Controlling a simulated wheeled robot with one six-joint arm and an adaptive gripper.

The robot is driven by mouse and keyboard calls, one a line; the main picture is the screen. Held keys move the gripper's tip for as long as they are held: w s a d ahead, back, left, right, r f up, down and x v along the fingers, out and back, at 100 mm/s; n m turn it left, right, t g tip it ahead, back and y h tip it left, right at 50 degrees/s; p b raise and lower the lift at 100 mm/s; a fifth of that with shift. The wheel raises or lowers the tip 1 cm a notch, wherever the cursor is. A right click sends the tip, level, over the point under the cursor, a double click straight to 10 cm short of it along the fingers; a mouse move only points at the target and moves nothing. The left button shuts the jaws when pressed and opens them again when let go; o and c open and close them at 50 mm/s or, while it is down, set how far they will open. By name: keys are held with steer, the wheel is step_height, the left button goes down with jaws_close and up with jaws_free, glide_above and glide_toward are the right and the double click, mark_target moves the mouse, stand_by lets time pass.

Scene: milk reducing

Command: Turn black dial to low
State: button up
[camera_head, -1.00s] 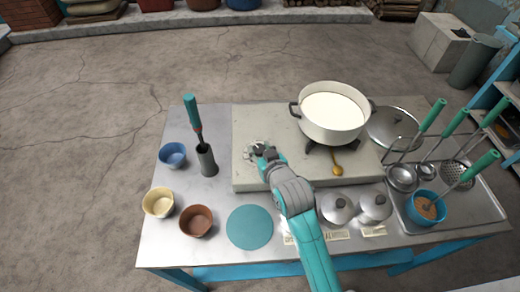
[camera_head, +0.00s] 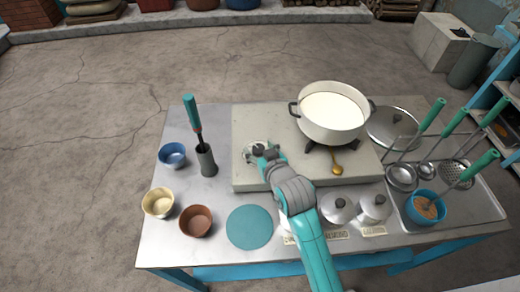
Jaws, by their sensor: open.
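The cooktop (camera_head: 275,121) is a pale slab on the metal table. Near its left part is a small light marked patch with a dark knob-like piece (camera_head: 258,148), which looks like the black dial; it is small and partly hidden by my arm's end. My teal and grey arm reaches up from the bottom edge, and my gripper (camera_head: 267,157) is right at this dark piece. The fingers are too small to tell whether they touch it. The dial's setting cannot be read. A white pot (camera_head: 333,127) of white liquid stands on the burner at the right of the cooktop.
Left of the cooktop stand a holder (camera_head: 207,161) with a teal-handled tool and several small bowls (camera_head: 196,222). A teal disc (camera_head: 249,227) lies in front. White lidded jars (camera_head: 337,208), a pot lid (camera_head: 393,128) and a tray with ladles crowd the right.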

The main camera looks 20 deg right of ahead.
mark_target(260, 152)
step_height(260, 152, up, 10)
steer(key=shift+f, duration=0.15)
steer(key=shift+s, duration=0.15)
stand_by(0.6)
